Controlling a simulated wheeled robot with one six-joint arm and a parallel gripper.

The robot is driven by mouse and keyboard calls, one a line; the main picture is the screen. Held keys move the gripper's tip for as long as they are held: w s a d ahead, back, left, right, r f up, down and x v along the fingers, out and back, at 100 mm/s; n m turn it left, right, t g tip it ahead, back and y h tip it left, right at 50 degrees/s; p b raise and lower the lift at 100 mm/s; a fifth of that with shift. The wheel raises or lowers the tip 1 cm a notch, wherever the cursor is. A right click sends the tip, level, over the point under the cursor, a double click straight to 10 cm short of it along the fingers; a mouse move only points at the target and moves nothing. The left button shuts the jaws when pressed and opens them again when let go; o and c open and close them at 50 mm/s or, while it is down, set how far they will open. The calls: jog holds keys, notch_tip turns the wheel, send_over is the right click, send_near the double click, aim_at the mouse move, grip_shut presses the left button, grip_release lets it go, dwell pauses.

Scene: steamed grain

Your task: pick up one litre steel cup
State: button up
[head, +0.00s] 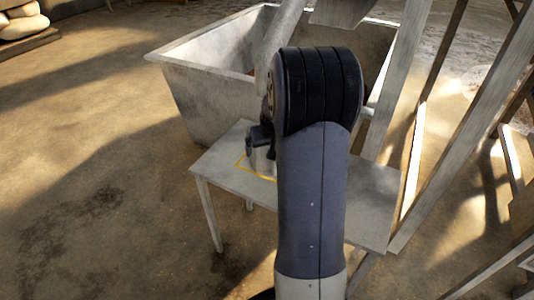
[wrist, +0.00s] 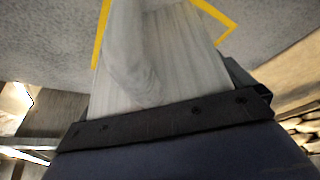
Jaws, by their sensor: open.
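The steel cup (wrist: 145,70) is pale grey with faint vertical streaks. It fills the middle of the wrist view, very close to the camera. In the head view a small part of the cup (head: 262,163) shows on the small table, beside my arm, which may hide more of it. My gripper (head: 258,141) is open, right at the cup. In the wrist view its dark bar (wrist: 170,122) crosses in front of the cup's near part. Its fingertips are not clear, and I cannot tell whether they touch the cup.
A yellow outline (head: 243,165) marks the small grey table (head: 225,182) around the cup. A large pale trough (head: 205,95) stands directly behind the table. Slanted wooden beams (head: 465,125) stand close on the right. The floor at left (head: 90,130) is open.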

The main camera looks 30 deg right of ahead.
jog(key=c, duration=1.2)
jog(key=shift+r, duration=0.2)
jog(key=c, duration=0.3)
